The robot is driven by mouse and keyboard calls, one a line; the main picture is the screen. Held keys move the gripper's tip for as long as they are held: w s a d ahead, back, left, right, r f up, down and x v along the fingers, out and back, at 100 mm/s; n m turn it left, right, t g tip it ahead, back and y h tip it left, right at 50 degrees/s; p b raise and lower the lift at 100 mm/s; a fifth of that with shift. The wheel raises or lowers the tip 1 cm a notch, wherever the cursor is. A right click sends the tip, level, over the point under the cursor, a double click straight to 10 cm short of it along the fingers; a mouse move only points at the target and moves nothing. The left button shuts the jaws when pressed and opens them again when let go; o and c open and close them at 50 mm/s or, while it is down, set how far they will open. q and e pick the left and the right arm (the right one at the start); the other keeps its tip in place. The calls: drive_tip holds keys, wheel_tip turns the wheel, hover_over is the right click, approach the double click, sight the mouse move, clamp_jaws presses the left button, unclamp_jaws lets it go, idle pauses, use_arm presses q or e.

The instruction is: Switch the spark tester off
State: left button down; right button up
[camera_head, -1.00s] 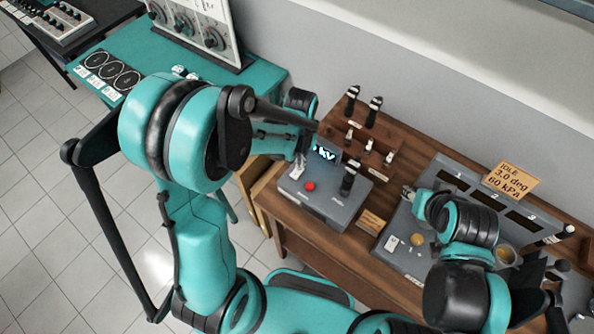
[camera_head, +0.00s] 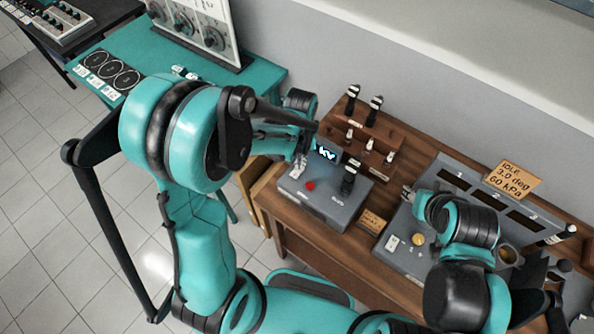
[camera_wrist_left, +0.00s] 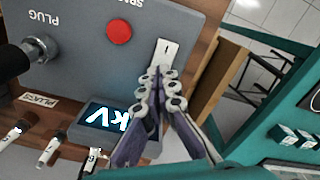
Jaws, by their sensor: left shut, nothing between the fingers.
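The spark tester (camera_head: 328,201) is a grey box on the wooden bench, with a red button (camera_head: 310,186) and a lit kV display (camera_head: 325,153). In the left wrist view the tester's panel (camera_wrist_left: 85,60) shows its red button (camera_wrist_left: 118,31), lit display (camera_wrist_left: 105,115) and a white switch plate (camera_wrist_left: 166,54). My left gripper (camera_wrist_left: 160,77) is shut and empty, with its fingertips at the near end of that plate. They cover part of the switch, and I cannot tell whether they touch it. My right gripper (camera_head: 408,192) is over the grey console; its fingers are too small to read.
A black plug (camera_head: 348,178) stands on the tester. A wooden rack (camera_head: 372,128) with several plugs is behind it. A grey console (camera_head: 402,258) with an orange note (camera_head: 512,181) is to the right. A teal table (camera_head: 140,52) stands at the left.

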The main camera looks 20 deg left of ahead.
use_arm(q)
drive_tip(key=shift+f+b, duration=0.65)
drive_tip(key=shift+f, duration=0.1)
use_arm(e)
drive_tip(key=shift+f, duration=0.65)
use_arm(q)
drive_tip(key=shift+r, duration=0.2)
use_arm(e)
drive_tip(key=shift+r, duration=0.15)
use_arm(q)
drive_tip(key=shift+r+p, duration=2.55)
drive_tip(key=shift+r, duration=0.9)
use_arm(e)
wheel_tip(320, 180, up, 5)
drive_tip(key=shift+f, duration=0.15)
use_arm(q)
drive_tip(key=shift+f, duration=0.1)
drive_tip(key=shift+b, duration=0.35)
drive_tip(key=s+a+f+m+t+b, duration=0.1)
drive_tip(key=s+a+f+t+b, duration=0.1)
drive_tip(key=s+b, duration=0.3)
drive_tip(key=s+a+f+m+t+b, duration=0.1)
drive_tip(key=s+t+b, duration=0.4)
drive_tip(key=b, duration=0.7)
drive_tip(key=shift+s+a+f, duration=0.15)
drive_tip(key=shift+a+f, duration=0.35)
drive_tip(key=shift+a, duration=0.35)
use_arm(e)
drive_tip(key=shift+f, duration=8.8)
